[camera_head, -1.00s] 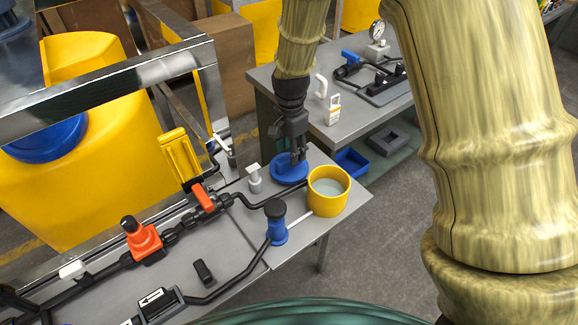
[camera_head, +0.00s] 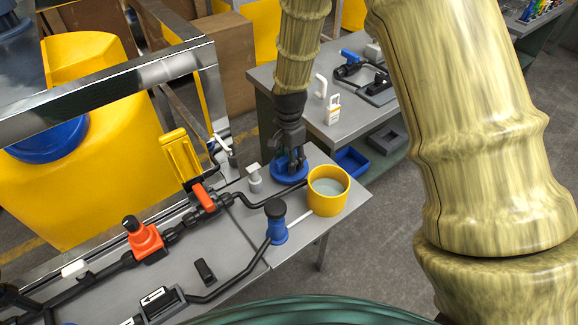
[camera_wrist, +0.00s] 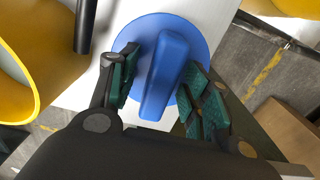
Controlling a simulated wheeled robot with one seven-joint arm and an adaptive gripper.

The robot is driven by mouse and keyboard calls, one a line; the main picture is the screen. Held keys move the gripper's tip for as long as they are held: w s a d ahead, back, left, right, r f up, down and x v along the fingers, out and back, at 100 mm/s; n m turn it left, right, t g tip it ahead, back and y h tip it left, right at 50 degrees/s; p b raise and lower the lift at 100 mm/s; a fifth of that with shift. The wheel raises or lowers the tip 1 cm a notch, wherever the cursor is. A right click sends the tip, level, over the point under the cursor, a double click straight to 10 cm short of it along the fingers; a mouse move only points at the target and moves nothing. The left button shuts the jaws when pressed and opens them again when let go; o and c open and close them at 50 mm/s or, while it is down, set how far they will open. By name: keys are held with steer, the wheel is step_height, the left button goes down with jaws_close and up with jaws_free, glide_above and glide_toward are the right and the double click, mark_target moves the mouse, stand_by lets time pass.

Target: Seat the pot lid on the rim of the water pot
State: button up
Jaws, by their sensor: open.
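The blue pot lid (camera_head: 289,176) lies flat on the grey bench, left of the yellow water pot (camera_head: 327,192). The pot stands upright and uncovered, with pale water inside. My gripper (camera_head: 290,158) points down over the lid. In the wrist view my gripper (camera_wrist: 168,95) has its green-padded fingers on either side of the bar handle of the lid (camera_wrist: 165,70). The fingers are open, with a gap to the handle at least on the left. The pot's rim (camera_wrist: 30,100) shows at the left of the wrist view.
A blue-and-black fitting (camera_head: 277,222) stands in front of the pot, with a white rod reaching toward it. A white-topped valve (camera_head: 254,178) is left of the lid. Black piping (camera_head: 255,206) runs close by. A second bench (camera_head: 345,115) stands behind.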

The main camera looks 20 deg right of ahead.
steer(key=shift+f, duration=0.15)
stand_by(0.3)
steer(key=shift+c, duration=0.4)
jaws_close()
